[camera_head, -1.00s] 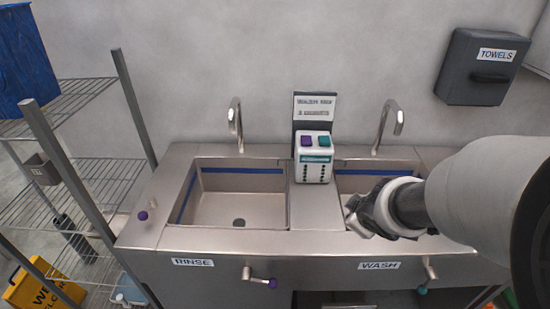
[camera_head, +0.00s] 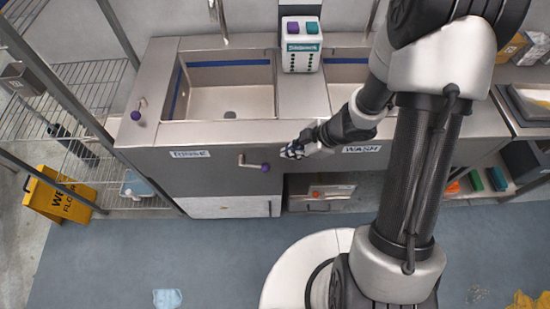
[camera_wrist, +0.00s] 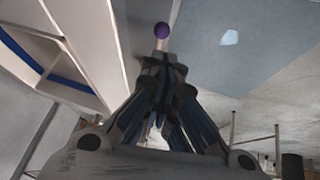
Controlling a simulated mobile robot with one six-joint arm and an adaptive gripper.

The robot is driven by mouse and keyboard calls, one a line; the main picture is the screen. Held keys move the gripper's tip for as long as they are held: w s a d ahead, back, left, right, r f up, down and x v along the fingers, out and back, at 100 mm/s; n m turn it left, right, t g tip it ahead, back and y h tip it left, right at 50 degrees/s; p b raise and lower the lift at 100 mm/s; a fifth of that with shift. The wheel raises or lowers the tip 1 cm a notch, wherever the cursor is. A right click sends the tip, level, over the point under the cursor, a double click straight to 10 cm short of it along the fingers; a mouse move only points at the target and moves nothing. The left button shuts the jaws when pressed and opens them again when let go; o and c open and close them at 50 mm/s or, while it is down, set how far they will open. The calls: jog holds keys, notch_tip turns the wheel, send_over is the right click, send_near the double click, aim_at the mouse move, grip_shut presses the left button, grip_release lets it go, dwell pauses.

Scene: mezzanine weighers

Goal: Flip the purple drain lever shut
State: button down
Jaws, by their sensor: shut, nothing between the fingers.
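My gripper (camera_head: 291,153) is shut and empty, just to the right of and slightly above the knob in the head view. A small gap shows between them there; I cannot tell the exact depth. The rinse basin (camera_head: 277,88) is above and behind the lever.
A second purple knob (camera_head: 136,115) stands on the counter's left end. The purple-and-teal dispenser (camera_head: 301,62) is between the basins. A wire shelf (camera_head: 85,85) and yellow wet-floor sign (camera_head: 55,196) are at the left. The blue floor (camera_head: 215,255) in front is mostly clear.

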aim_at(263, 166)
jog(key=b+x, duration=0.7)
jog(key=x, duration=0.6)
jog(key=shift+w+a+f+b, duration=0.1)
jog(key=shift+a+f+b, duration=0.05)
jog(key=shift+f+b, duration=0.15)
